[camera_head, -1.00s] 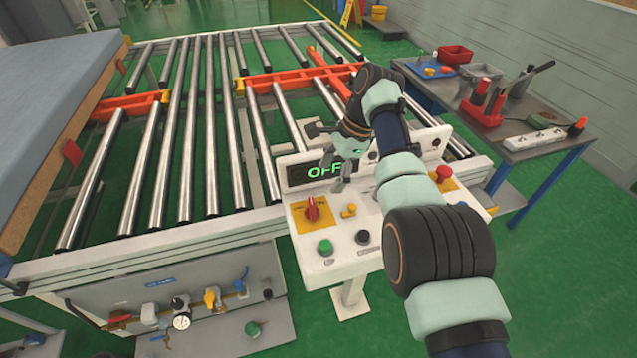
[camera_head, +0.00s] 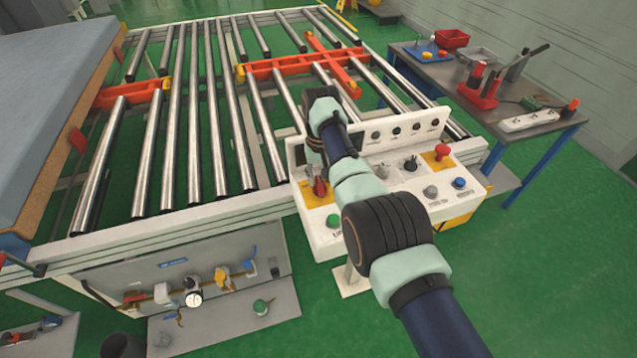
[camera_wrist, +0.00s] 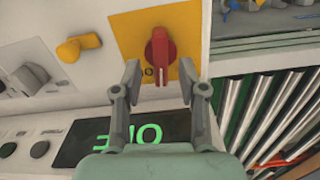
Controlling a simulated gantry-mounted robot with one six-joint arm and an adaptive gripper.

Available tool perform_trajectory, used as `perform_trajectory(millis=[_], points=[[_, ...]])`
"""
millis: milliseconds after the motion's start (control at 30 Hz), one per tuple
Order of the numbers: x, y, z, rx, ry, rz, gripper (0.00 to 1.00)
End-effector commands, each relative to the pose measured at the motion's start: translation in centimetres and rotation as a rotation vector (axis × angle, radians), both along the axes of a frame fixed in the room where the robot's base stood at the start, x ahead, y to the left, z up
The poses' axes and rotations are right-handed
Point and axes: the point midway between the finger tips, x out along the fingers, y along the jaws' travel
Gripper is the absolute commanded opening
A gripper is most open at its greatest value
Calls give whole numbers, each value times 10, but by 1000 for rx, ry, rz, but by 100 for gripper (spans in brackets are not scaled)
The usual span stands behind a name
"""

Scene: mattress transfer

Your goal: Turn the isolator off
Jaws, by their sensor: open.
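The isolator is a red rotary handle (camera_wrist: 160,55) on a yellow plate (camera_wrist: 185,22) in the wrist view. In the head view the red handle (camera_head: 320,187) shows at the left end of the white control panel (camera_head: 383,212), partly behind my arm. My gripper (camera_wrist: 167,80) is open, with one finger on each side of the handle's lower end. I cannot tell whether either finger touches it. A dark display (camera_wrist: 125,135) with green letters, seen upside down and partly covered by my gripper, lies nearby. In the head view my arm hides most of this display.
A yellow knob (camera_wrist: 78,47) and a grey knob (camera_wrist: 30,78) sit beside the isolator. A red emergency button (camera_head: 442,152) is at the panel's right. The roller conveyor (camera_head: 205,130) lies behind, with a mattress (camera_head: 50,95) at left and a tool table (camera_head: 535,125) at right.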

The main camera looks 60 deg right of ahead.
Motion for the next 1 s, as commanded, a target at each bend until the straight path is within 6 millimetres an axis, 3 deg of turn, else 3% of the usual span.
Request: perform_trajectory(millis=[100, 400, 433, 667, 1000], points=[[0, 0, -16, 0, 0, 0, 42], [0, 0, -20, 0, -1, -1, 42], [0, 0, -20, 0, -1, -1, 40], [0, 0, -20, 0, -1, -1, 2], [0, 0, -19, 0, -1, 15, 0]])
